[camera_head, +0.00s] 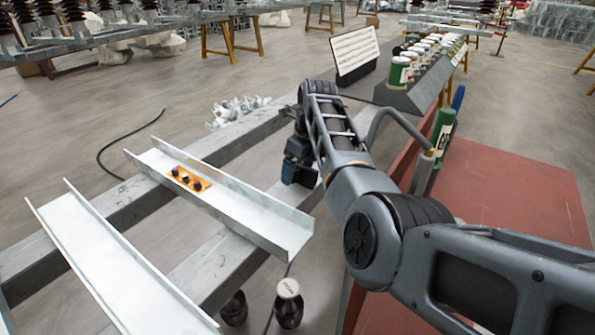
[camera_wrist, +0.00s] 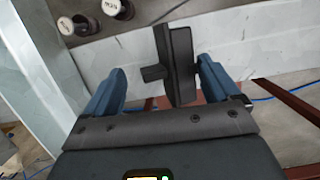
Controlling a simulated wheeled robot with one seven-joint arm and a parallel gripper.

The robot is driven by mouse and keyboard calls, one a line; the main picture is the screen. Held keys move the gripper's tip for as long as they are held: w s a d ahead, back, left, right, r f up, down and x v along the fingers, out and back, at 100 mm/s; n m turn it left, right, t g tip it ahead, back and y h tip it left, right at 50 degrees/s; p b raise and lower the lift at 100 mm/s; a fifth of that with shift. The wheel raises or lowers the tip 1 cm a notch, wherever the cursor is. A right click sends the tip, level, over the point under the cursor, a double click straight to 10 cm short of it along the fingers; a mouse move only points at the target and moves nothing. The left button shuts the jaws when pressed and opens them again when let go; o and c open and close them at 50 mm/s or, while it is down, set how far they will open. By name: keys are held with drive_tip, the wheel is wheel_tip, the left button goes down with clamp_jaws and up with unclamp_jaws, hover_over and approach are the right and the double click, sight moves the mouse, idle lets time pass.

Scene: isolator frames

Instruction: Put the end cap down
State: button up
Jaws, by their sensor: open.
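A black part that looks like the end cap (camera_wrist: 181,62), a flat plate with a short stub on its left side, shows in the wrist view between the blue fingers of my gripper (camera_wrist: 162,86). The fingers stand apart, one on each side of it. The right finger is close to the plate; I cannot tell if they touch. The left finger is clear of the stub. In the head view my gripper (camera_head: 297,163) is over the grey frame beams, right of the white channel (camera_head: 225,200). I cannot make out the end cap there.
An orange plate with black knobs (camera_head: 189,179) lies in the channel. A second channel (camera_head: 115,262) lies at front left. Brown capped bottles (camera_head: 289,303) stand below the beams. Several cans (camera_head: 399,72) line a shelf behind. A green cylinder (camera_head: 443,130) stands right of my arm.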

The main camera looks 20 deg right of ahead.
sight(306, 184)
drive_tip(key=p+v, duration=0.1)
drive_tip(key=v, duration=0.9)
